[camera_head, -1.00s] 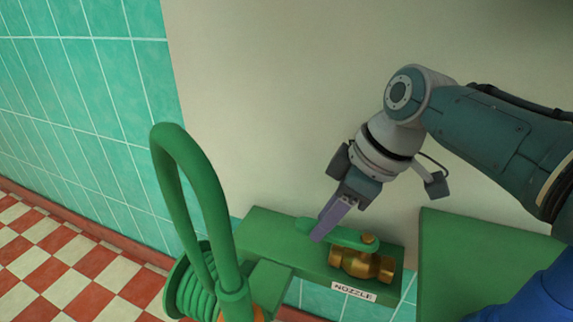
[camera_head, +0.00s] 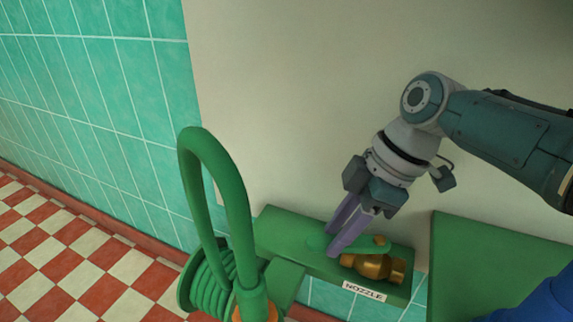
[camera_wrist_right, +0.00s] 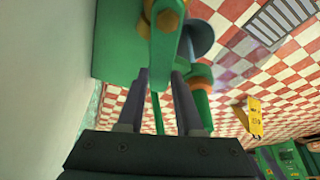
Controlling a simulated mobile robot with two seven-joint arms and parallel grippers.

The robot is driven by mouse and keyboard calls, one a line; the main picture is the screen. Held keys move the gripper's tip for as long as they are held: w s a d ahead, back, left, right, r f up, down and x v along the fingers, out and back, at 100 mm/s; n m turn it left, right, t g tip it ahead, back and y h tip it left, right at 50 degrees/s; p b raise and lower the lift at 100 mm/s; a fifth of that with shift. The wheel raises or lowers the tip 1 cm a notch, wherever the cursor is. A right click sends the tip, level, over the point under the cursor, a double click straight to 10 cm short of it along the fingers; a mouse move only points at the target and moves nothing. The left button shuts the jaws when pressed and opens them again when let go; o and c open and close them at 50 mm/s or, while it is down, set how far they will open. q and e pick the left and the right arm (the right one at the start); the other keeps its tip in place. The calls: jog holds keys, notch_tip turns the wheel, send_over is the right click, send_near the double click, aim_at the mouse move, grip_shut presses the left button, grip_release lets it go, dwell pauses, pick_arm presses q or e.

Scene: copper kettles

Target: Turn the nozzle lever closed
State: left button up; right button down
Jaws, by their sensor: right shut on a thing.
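The nozzle valve (camera_head: 372,266) is a brass body on a green bracket (camera_head: 285,232), above a white label reading NOZZLE (camera_head: 364,291). Its green lever (camera_head: 318,243) runs left from the pivot on top of the brass, roughly along the bracket. My right gripper (camera_head: 333,245) comes down from the upper right and is shut on the lever near its free end. My left gripper is not in view.
A looped green hose (camera_head: 240,205) and its coil stand left of the bracket. A green box (camera_head: 480,262) stands to the right. A pale wall (camera_head: 290,90) is behind. In the right wrist view a yellow sign (camera_wrist_right: 254,117) stands on the checkered floor.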

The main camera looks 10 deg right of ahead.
aim_at(348, 251)
jog(key=shift+s+n+g+b, duration=0.35)
jog(key=shift+s+n+g, duration=0.4)
jog(key=shift+n, duration=0.8)
jog(key=shift+s+n+g+b, duration=0.3)
jog(key=shift+s+n+g, duration=0.25)
jog(key=shift+s+n, duration=0.7)
jog(key=shift+w+n, duration=0.3)
jog(key=c, duration=0.6)
grip_release()
jog(key=shift+o, duration=0.2)
